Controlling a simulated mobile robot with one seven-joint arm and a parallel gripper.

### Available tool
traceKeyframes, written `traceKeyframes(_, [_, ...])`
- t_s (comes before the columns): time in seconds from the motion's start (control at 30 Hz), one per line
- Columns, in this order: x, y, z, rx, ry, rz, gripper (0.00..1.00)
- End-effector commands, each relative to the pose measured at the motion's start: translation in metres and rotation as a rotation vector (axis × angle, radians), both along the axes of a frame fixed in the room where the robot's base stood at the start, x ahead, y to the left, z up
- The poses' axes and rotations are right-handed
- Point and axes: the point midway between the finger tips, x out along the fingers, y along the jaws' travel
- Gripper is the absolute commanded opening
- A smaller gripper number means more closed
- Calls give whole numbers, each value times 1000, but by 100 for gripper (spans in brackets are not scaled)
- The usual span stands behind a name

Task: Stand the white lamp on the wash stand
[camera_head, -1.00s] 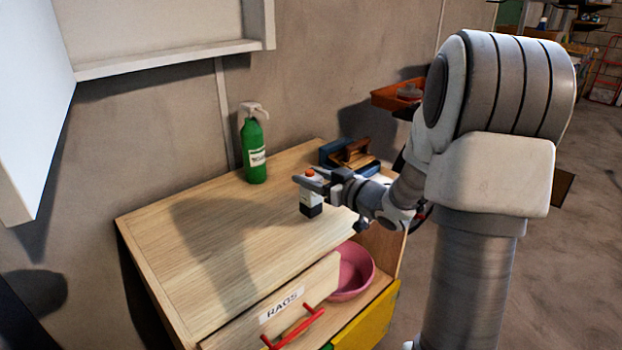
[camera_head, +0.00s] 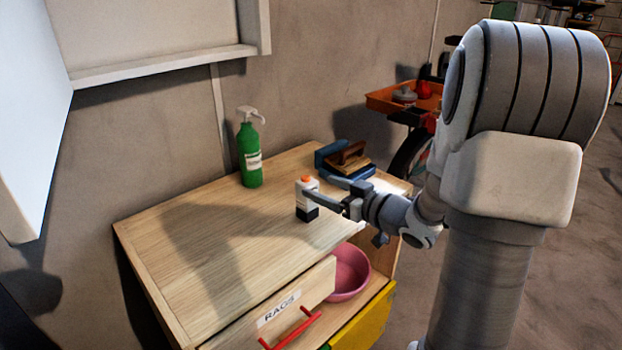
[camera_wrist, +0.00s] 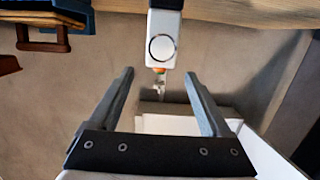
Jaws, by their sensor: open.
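The white lamp (camera_head: 306,202), a small white box with a black base and an orange top, stands upright on the wooden top of the wash stand (camera_head: 200,235), near its right front edge. My gripper (camera_head: 316,185) is open, just right of the lamp, with one finger in front of it in this view. In the wrist view the picture is upside down: the lamp (camera_wrist: 162,30) shows a round disc on its face and lies beyond the open fingertips (camera_wrist: 160,75), between their lines. Nothing is held.
The RAGS drawer (camera_head: 285,310) juts out in front, beside a pink bowl (camera_head: 350,274). The left part of the top is clear.

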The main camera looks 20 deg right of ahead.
Motion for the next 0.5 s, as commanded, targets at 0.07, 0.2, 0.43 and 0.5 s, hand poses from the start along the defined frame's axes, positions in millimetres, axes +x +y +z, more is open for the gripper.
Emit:
traceKeyframes(0.07, [-16,-8,6,-1,1,-4,82])
traceKeyframes(0.2, [-38,-17,8,1,0,-2,82])
traceKeyframes(0.43, [-54,-22,9,-1,0,1,82])
traceKeyframes(0.5, [-55,-23,9,-1,0,1,82])
